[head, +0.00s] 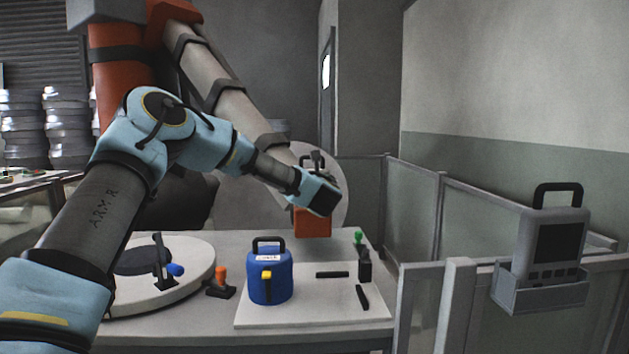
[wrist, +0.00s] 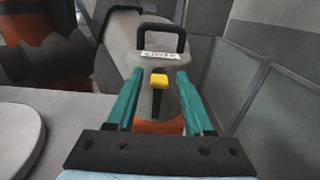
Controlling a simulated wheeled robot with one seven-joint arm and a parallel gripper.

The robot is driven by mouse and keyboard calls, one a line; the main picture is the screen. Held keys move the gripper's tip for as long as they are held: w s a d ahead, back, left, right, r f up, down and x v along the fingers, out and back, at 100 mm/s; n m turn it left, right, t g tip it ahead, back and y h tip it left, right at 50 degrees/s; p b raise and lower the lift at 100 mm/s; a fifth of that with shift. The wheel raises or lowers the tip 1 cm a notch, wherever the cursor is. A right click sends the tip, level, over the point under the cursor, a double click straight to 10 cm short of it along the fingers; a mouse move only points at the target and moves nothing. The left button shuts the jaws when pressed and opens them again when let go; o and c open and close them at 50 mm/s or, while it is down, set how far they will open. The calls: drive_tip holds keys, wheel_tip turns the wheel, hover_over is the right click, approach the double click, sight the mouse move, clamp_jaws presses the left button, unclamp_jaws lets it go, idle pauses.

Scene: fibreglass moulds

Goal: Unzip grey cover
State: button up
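The grey cover (wrist: 171,103) stands upright ahead of my gripper in the wrist view. It has a black top handle (wrist: 163,31), a white label and a yellow zip pull (wrist: 158,81) at the upper end of a dark vertical zip line. Orange (wrist: 160,128) shows below the cover. My gripper (wrist: 158,75) is open, its two teal fingers apart on either side of the yellow pull, with nothing clearly gripped. Whether the fingers touch the cover cannot be told. In the head view my wrist hides most of the cover; an orange lower part (head: 313,223) shows beneath.
A blue cover (head: 270,279) with a yellow pull stands on a white board (head: 315,315). A round white turntable (head: 190,280) is left. A fenced panel with a grey handheld unit (head: 553,245) is right.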

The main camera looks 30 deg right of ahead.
drive_tip(key=shift+o, duration=0.3)
drive_tip(key=shift+s, duration=0.1)
drive_tip(key=b+v, duration=0.4)
drive_tip(key=v, duration=0.6)
drive_tip(key=shift+s+a, duration=0.2)
drive_tip(key=shift+s, duration=0.1)
